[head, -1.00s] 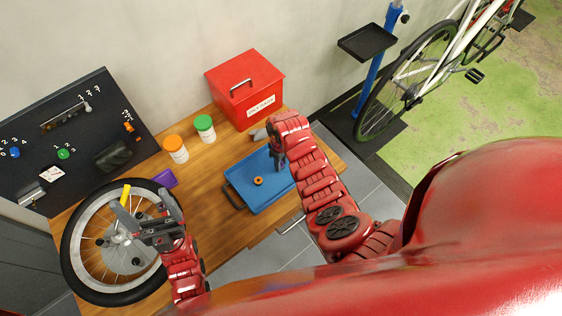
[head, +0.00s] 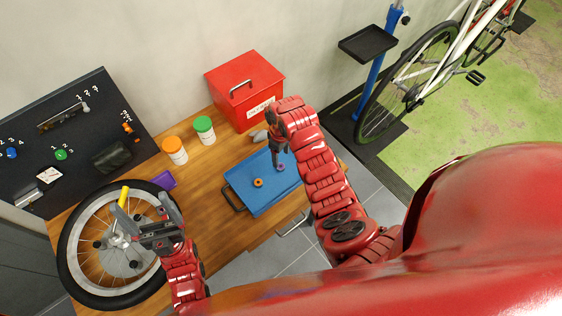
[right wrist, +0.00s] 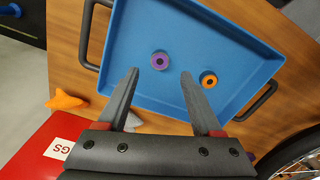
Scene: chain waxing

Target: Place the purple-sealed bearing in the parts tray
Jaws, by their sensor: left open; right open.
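The purple-sealed bearing (right wrist: 160,61) lies on the floor of the blue parts tray (right wrist: 130,20), seen in the right wrist view. In the head view it shows as a small purple spot (head: 281,168) just below my right fingertips. My right gripper (right wrist: 160,73) is open, with its fingers apart on either side of the bearing in the picture; no contact shows. The tray (head: 262,198) lies on the wooden bench. My left gripper (head: 146,212) is open and empty over the wheel at the left.
An orange-sealed bearing (head: 258,183) also lies in the tray. A red box (head: 245,90), two jars with orange (head: 172,144) and green (head: 203,123) lids, a purple item (head: 164,180) and a wheel (head: 72,260) occupy the bench. Bare wood lies left of the tray.

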